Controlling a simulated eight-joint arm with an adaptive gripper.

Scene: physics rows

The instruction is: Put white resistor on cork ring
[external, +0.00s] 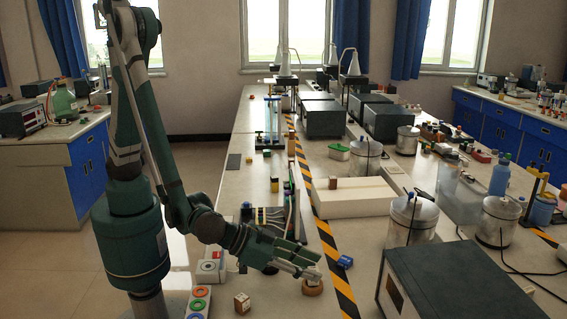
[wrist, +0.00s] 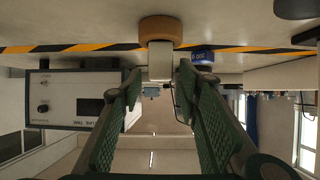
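The white resistor (wrist: 160,62) is a pale block in the wrist view, just beyond my fingertips and against the cork ring (wrist: 161,28). The round brown cork ring also shows in the external view (external: 312,289), on the table near its front. My gripper (external: 308,270) is low over the ring, with its fingers close to it. In the wrist view my gripper (wrist: 160,76) has its green-padded fingers apart, one on each side of the resistor, with narrow gaps visible. The resistor is mostly hidden by the fingers in the external view.
A blue block (external: 345,262) lies just right of the ring, beside the yellow-black tape (external: 338,287). A large dark instrument (external: 455,285) stands at right.

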